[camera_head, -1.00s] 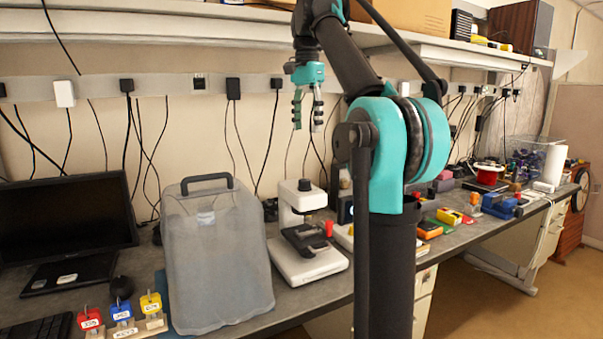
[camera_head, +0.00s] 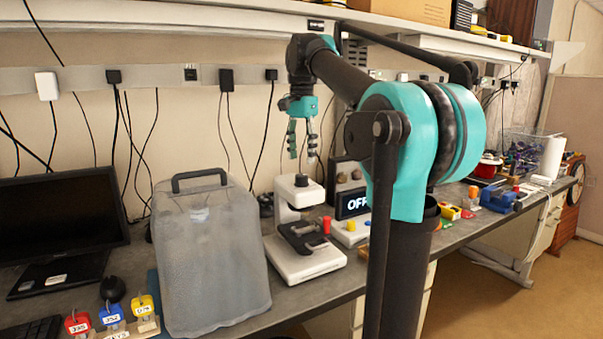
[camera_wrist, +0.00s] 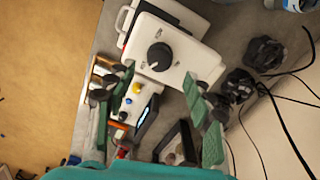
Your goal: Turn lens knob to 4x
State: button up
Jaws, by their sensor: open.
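The white microscope (camera_head: 290,263) stands on the bench right of the frosted cover, with a black lens knob (camera_head: 301,181) on top. In the wrist view the round black knob (camera_wrist: 160,57) sits on the white head (camera_wrist: 179,50), with small marks around it too blurred to read. A pale line shows on the knob. My gripper (camera_head: 302,157) is open and empty above the microscope, apart from the knob. In the wrist view its green fingers (camera_wrist: 158,80) are spread wide, and the knob lies beyond the tips, roughly between them.
The frosted cover (camera_head: 213,260) with a dark handle stands close left of the microscope. A box with an OFF display (camera_head: 355,204) and coloured buttons stands close right. Padlocks (camera_head: 112,315) lie front left. Cables hang on the wall behind; the shelf (camera_head: 250,22) is above.

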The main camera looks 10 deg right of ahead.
aim_at(302, 175)
notch_tip(302, 175, down, 6)
dwell(0.4)
jog(key=c, duration=1.2)
